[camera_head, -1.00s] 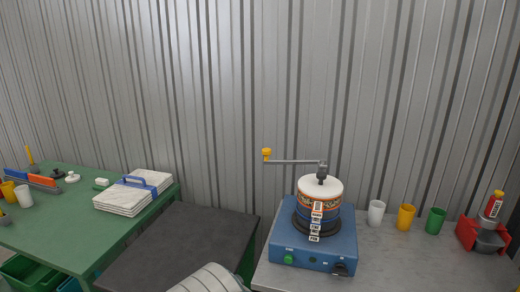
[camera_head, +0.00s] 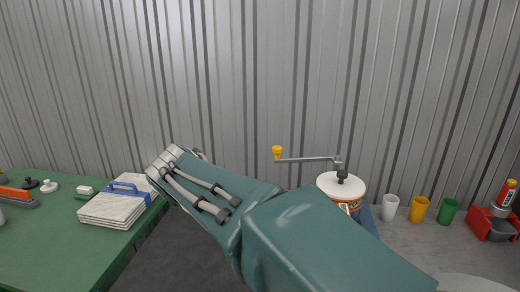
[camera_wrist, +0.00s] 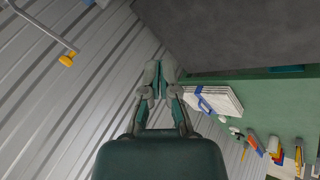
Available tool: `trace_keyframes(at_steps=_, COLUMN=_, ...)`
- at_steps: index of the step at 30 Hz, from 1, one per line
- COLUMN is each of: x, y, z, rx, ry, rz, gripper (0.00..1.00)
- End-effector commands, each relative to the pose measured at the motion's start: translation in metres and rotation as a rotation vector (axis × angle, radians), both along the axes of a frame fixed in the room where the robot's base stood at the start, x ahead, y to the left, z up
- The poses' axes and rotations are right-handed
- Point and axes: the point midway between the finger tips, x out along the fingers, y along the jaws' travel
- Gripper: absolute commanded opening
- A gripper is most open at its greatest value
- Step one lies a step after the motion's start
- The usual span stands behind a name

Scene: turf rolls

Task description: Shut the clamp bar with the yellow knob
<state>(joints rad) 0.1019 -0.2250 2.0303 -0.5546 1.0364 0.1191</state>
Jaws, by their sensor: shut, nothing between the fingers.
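The clamp bar (camera_head: 306,159) is a thin grey rod with a yellow knob (camera_head: 277,152) at its left end. It joins a dark post on top of a white-lidded drum (camera_head: 341,186) and sticks out level past the drum's left side. The bar (camera_wrist: 38,24) and knob (camera_wrist: 66,60) also show at the upper left of the wrist view. My gripper (camera_wrist: 159,76) is shut and empty in the wrist view, apart from the knob. In the head view my arm crosses the middle and hides most of the drum's blue base (camera_head: 369,222); my fingertips are not clear there.
A green table (camera_head: 60,240) at left holds a white folded stack (camera_head: 115,208) with a blue-handled tool on it. White (camera_head: 389,207), orange (camera_head: 419,209) and green (camera_head: 447,211) cups stand right of the drum, near a red holder (camera_head: 493,222). A corrugated wall stands behind.

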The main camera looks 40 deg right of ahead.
Motion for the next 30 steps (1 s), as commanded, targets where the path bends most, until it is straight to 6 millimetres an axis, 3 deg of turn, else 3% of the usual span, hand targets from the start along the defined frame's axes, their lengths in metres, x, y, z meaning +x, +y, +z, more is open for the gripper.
trace_keyframes(at_steps=3, x=0.030, y=-0.028, z=0.005, rx=-0.097, ry=0.036, rz=-0.029, gripper=0.00)
trace_keyframes(at_steps=15, x=0.120, y=-0.122, z=0.014, rx=-0.433, ry=0.134, rz=-0.121, gripper=0.00)
trace_keyframes(at_steps=30, x=0.213, y=-0.227, z=-0.009, rx=-0.862, ry=0.219, rz=-0.214, gripper=0.00)
